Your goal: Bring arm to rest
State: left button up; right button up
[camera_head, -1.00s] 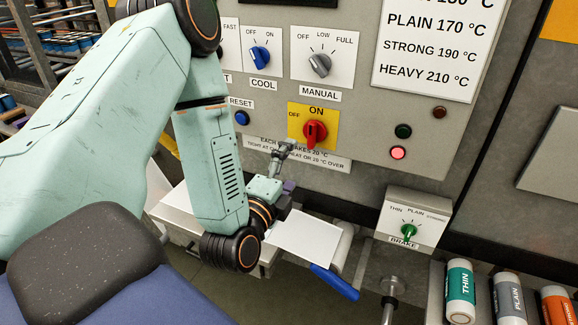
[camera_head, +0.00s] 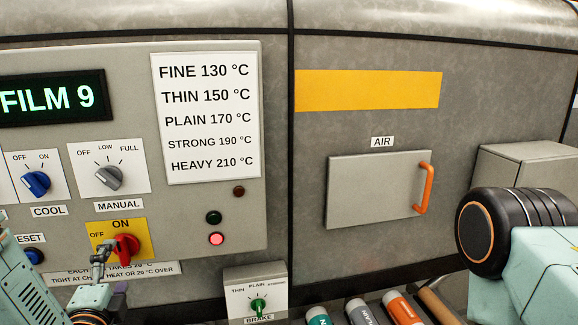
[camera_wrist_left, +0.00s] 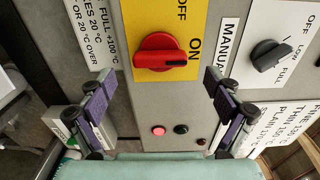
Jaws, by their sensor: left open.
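My left gripper (camera_head: 103,260) is at the lower left of the head view, just in front of the panel and close to the red main knob (camera_head: 126,246) on its yellow plate. In the left wrist view its two fingers (camera_wrist_left: 158,82) are spread wide with nothing between them. The red knob (camera_wrist_left: 158,52) shows beyond the fingertips, apart from them. Part of my right arm (camera_head: 520,255) shows at the right edge; its gripper is out of view.
The control panel has a blue COOL knob (camera_head: 36,184), a grey MANUAL knob (camera_head: 108,178) and a lit red lamp (camera_head: 216,239). A brake box (camera_head: 255,290) juts out below. An AIR door (camera_head: 375,188) has an orange handle. Several labelled rolls (camera_head: 362,312) lie at the bottom.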

aim_at(121, 255)
pick_arm(q)
jog(key=x, duration=0.4)
dwell(0.3)
